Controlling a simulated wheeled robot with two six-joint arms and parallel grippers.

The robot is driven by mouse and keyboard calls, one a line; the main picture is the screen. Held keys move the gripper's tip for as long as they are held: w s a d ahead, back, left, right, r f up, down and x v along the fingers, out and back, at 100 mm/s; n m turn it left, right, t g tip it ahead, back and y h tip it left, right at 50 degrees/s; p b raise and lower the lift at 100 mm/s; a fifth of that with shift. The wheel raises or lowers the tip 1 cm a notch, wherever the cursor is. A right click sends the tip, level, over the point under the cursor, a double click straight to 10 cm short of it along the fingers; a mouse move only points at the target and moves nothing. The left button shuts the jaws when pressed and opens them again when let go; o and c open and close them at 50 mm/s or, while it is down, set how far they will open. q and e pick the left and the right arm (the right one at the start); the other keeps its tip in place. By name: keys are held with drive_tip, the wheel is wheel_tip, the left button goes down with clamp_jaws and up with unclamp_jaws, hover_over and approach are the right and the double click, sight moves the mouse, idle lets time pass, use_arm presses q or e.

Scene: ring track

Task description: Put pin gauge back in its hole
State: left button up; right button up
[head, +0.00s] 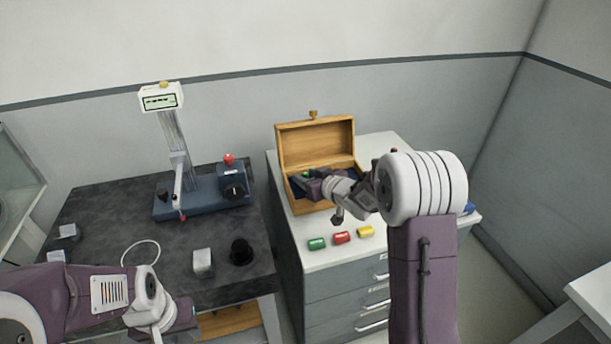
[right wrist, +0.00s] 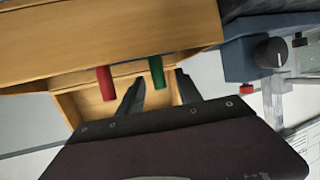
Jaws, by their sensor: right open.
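An open wooden box (head: 316,148) stands on the white-topped cabinet, lid raised at the back. My right gripper (head: 305,182) reaches into the box from the right. A bit of green shows at its tip in the head view. In the right wrist view a green pin (right wrist: 157,72) and a red pin (right wrist: 105,82) stick out at a wooden edge. The two dark fingers of my right gripper (right wrist: 158,92) are spread, and the green pin shows between them, apart from both. The holes are hidden. My left gripper (head: 178,322) is low at the left, its fingers unclear.
The dark table (head: 100,215) at left bears a measuring stand (head: 205,196) with a display, a metal block (head: 203,263) and a black round part (head: 241,252).

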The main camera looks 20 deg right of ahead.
drive_tip(key=v, duration=0.8)
drive_tip(key=shift+p, duration=0.4)
drive_tip(key=shift+s, duration=0.1)
